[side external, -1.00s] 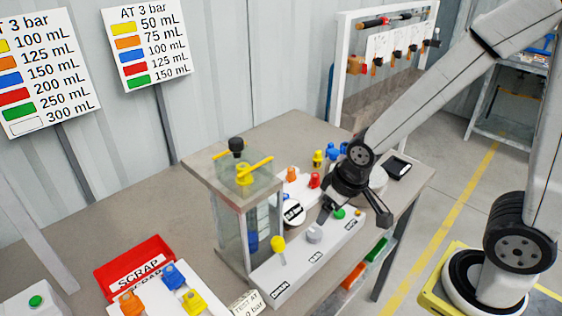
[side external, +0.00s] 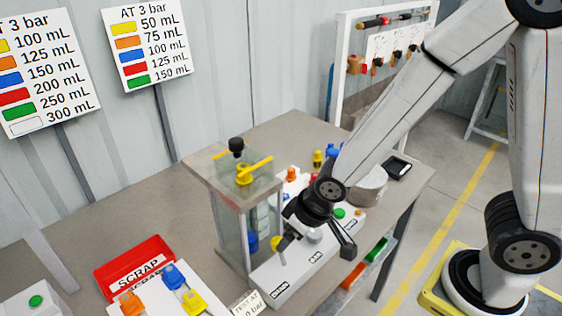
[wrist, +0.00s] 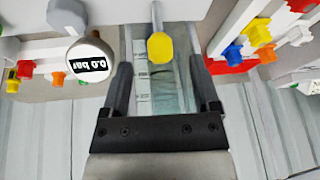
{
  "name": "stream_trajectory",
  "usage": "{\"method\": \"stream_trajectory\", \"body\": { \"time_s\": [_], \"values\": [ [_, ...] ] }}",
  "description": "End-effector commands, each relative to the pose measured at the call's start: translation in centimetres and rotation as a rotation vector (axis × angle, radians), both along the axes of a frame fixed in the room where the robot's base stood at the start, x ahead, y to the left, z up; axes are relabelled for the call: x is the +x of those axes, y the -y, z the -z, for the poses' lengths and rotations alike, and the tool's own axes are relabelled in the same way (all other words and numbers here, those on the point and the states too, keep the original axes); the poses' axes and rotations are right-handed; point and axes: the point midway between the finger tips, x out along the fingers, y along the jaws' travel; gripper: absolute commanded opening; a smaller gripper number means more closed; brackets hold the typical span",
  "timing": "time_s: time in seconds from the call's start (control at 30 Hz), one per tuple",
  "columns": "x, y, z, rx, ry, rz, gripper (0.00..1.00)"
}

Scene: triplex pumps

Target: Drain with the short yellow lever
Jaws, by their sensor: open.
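The short yellow lever (side external: 276,243) stands at the left end of the grey control box (side external: 285,283), by the drain label. Its round yellow head is partly covered by my gripper in the side view. In the wrist view, the yellow head (wrist: 160,47) shows centred across the gap, just beyond my fingertips. My gripper (side external: 316,247) is open and empty above the box, with its fingers spread (wrist: 163,76). No contact with the lever shows. The clear tank (side external: 232,225) stands behind the box; its scale (wrist: 142,95) shows between my fingers.
A gauge (wrist: 88,60) reading 0.0 bar is left of my fingers in the wrist view. Another yellow handle (side external: 246,172) tops the tank. A green button (side external: 339,213) is on the box's right. A red scrap tray (side external: 134,266) and colored valve parts (side external: 184,288) lie left.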

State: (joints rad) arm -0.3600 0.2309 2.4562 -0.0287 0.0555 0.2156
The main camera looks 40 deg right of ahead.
Motion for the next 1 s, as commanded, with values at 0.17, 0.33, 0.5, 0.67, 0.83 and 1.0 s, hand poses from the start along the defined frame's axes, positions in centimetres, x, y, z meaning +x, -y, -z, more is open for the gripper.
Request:
{"method": "stream_trajectory", "body": {
  "time_s": [0.17,0.33,0.5,0.67,0.83,1.0],
  "values": [
    [0.2,-0.1,0.6,0.002,-0.003,0.000,0.79],
    [0.5,-0.1,1.3,0.003,-0.004,0.000,0.79],
    [0.7,-0.2,1.9,0.001,-0.001,0.002,0.79],
    [1.0,-0.2,2.7,-0.004,-0.001,0.001,0.79],
    [1.5,-0.4,3.8,-0.006,-0.001,0.001,0.79],
    [1.9,-0.6,5.1,-0.005,-0.002,0.001,0.79]
  ]
}}
